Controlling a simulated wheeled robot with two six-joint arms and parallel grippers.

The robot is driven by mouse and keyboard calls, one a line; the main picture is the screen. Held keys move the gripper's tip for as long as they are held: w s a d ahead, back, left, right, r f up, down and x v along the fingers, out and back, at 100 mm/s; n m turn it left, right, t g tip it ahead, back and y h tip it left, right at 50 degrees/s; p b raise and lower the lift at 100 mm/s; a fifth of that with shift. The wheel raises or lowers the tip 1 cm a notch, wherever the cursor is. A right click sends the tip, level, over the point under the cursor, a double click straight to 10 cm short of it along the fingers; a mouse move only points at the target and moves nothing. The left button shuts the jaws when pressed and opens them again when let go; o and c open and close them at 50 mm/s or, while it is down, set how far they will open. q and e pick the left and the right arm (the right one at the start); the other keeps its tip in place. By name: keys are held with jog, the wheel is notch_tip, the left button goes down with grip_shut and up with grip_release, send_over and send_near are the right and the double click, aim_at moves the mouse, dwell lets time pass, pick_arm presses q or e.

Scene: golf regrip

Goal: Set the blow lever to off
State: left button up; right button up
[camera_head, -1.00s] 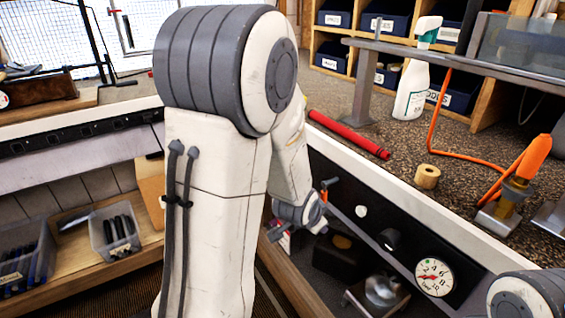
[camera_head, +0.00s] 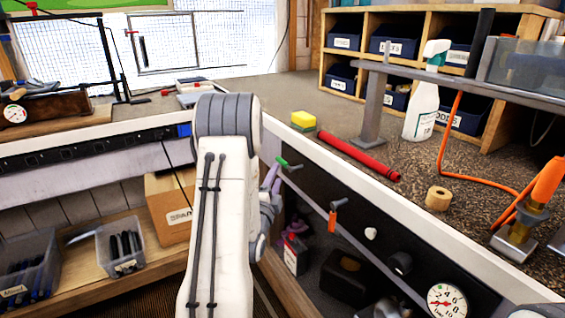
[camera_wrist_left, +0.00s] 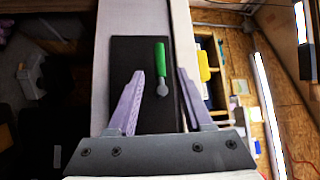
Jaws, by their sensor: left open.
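On the black front panel (camera_head: 318,195) of the bench are a lever with a green handle (camera_head: 282,163) and, further right, a lever with an orange handle (camera_head: 338,204). No label that I can read tells which is the blow lever. My left gripper (camera_head: 272,176) is open and empty, close to the green lever and partly hidden behind my arm. In the left wrist view the green lever (camera_wrist_left: 160,60) shows between the two purple fingers (camera_wrist_left: 161,76), its handle pointing up in the picture. I cannot tell how far the tips are from it. My right gripper is out of view.
A white knob (camera_head: 370,233), a black knob (camera_head: 400,262) and a gauge (camera_head: 446,302) sit further along the panel. On the bench top are a yellow sponge (camera_head: 303,119), a red tube (camera_head: 358,157), a tape roll (camera_head: 438,198) and a spray bottle (camera_head: 422,105).

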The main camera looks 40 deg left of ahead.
aim_at(282, 159)
pick_arm(q)
jog(key=x, duration=0.8)
jog(key=shift+c, duration=0.3)
grip_shut()
dwell(1.0)
